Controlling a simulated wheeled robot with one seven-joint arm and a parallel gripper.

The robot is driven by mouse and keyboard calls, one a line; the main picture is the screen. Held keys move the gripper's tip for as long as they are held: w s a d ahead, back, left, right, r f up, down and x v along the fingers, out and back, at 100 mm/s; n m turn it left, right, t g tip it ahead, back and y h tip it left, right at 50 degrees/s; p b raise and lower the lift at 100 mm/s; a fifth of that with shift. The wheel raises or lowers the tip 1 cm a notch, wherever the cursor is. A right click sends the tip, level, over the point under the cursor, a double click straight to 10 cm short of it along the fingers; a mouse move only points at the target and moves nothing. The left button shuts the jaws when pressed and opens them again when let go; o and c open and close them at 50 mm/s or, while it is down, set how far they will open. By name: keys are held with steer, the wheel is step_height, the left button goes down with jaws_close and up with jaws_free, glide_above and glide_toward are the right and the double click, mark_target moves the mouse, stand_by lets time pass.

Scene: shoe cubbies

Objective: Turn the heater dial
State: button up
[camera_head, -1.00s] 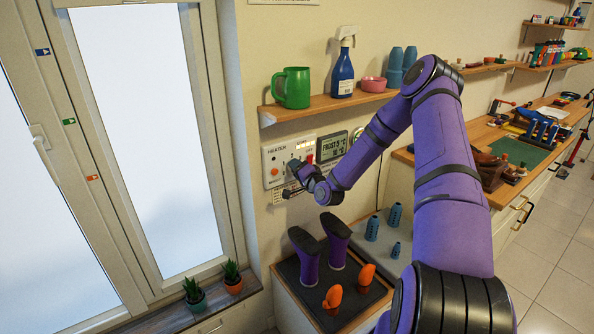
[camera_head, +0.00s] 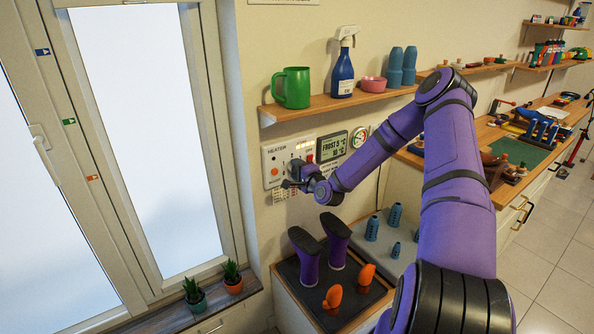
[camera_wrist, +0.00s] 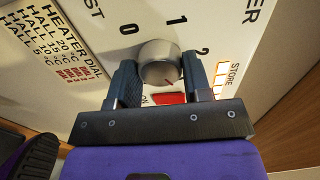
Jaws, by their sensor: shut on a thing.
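The heater panel (camera_head: 272,157) is a white plate on the wall under the shelf. Its round silver dial (camera_wrist: 158,62) shows in the wrist view, with the printed numbers 0, 1 and 2 around it and a small red mark on its lower right face. My gripper (camera_wrist: 160,70) is shut on the dial, one finger on each side. In the head view my gripper (camera_head: 293,184) is at the panel's lower part and hides the dial. A display (camera_head: 333,146) beside the panel reads "FROST 5 °C" and "10 °C".
A shelf (camera_head: 320,106) above the panel holds a green mug (camera_head: 293,88), a spray bottle (camera_head: 343,70), a pink bowl (camera_head: 373,84) and blue cups. Purple boots (camera_head: 307,258) stand on a dark mat below. A round gauge (camera_head: 360,136) hangs right of the display.

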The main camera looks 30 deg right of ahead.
steer(key=o, duration=0.9)
steer(key=s, duration=1)
steer(key=shift+s+d, duration=0.15)
steer(key=shift+s, duration=0.25)
